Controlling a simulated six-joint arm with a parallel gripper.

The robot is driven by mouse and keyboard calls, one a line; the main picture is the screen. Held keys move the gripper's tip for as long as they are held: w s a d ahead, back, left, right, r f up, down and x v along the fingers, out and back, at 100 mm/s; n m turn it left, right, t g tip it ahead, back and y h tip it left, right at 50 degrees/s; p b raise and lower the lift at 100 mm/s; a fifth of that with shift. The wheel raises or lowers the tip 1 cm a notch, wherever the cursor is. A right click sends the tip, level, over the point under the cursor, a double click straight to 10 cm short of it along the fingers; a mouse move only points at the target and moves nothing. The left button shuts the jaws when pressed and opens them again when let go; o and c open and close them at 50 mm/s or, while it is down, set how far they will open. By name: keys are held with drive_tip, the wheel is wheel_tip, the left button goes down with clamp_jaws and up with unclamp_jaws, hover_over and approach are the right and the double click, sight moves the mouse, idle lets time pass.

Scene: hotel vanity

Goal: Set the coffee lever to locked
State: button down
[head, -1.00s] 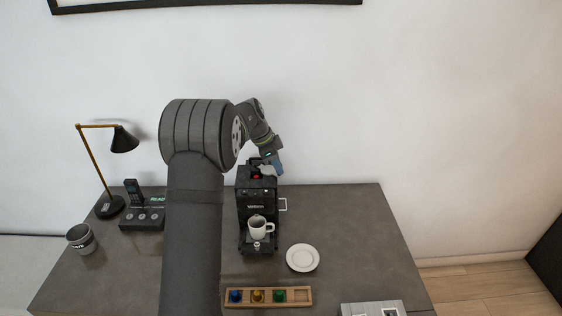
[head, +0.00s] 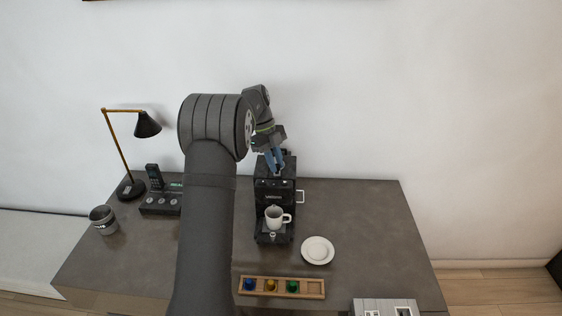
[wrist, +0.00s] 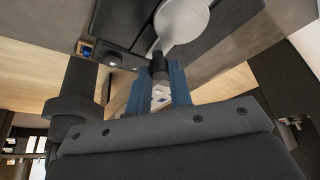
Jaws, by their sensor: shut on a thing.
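My gripper (head: 273,165) reaches down to the top of the machine. In the wrist view, the coffee lever shows as a silver round plate with a short stem and a black end (wrist: 158,66). The blue fingers of my gripper (wrist: 161,84) stand on both sides of the black end and are shut on it. In the head view, the gripper hides most of the lever. I cannot read the lever's setting.
A white plate (head: 318,250) lies right of the machine. A wooden tray (head: 314,289) with blue, yellow and green pieces lies in front. The vanity's right side is mostly clear.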

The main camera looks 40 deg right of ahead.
drive_tip(key=shift+w+a+m, duration=0.3)
drive_tip(key=shift+m, duration=0.2)
drive_tip(key=c, duration=1.3)
unclamp_jaws()
drive_tip(key=v, duration=1.2)
drive_tip(key=shift+d, duration=0.2)
drive_tip(key=x, duration=1.2)
drive_tip(key=shift+a, duration=0.2)
